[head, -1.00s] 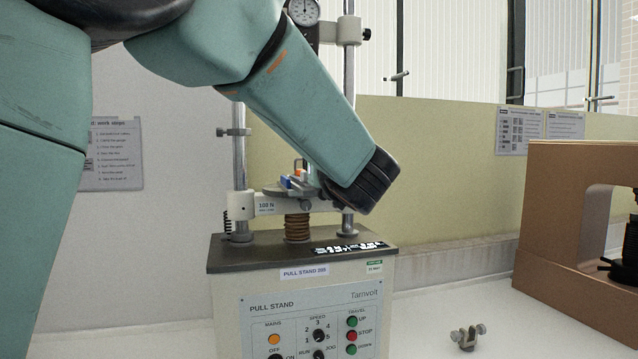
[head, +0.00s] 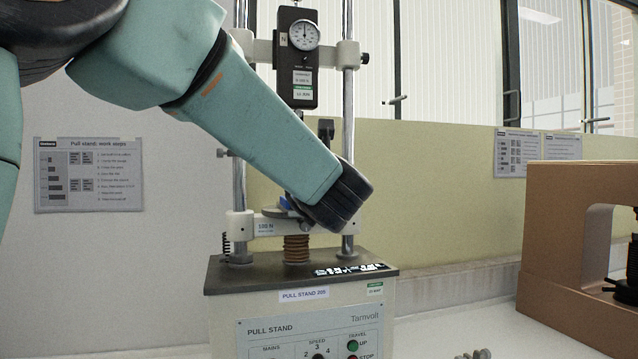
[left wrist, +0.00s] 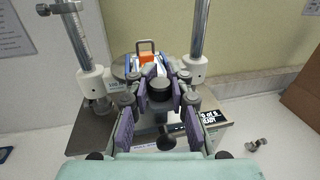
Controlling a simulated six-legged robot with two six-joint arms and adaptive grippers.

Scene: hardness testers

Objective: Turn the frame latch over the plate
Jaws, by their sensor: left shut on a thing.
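The round grey plate (left wrist: 119,67) sits on the pull stand's crossbar, between two upright posts. On it are blue and white parts and an orange block (left wrist: 147,58) with a dark loop above it. My left gripper (left wrist: 160,91), with purple finger pads, is shut on a black round knob (left wrist: 159,85) just in front of these parts. I cannot tell for certain whether this knob belongs to the frame latch. In the head view my left wrist covers the fingers and most of the plate; a blue part (head: 286,202) shows beside it. My right gripper is not in view.
The pull stand (head: 300,270) has a dial gauge (head: 304,36) above the plate and a control panel in front. A small metal clamp (head: 477,354) lies on the bench to the right. A brown machine frame (head: 560,230) stands at far right.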

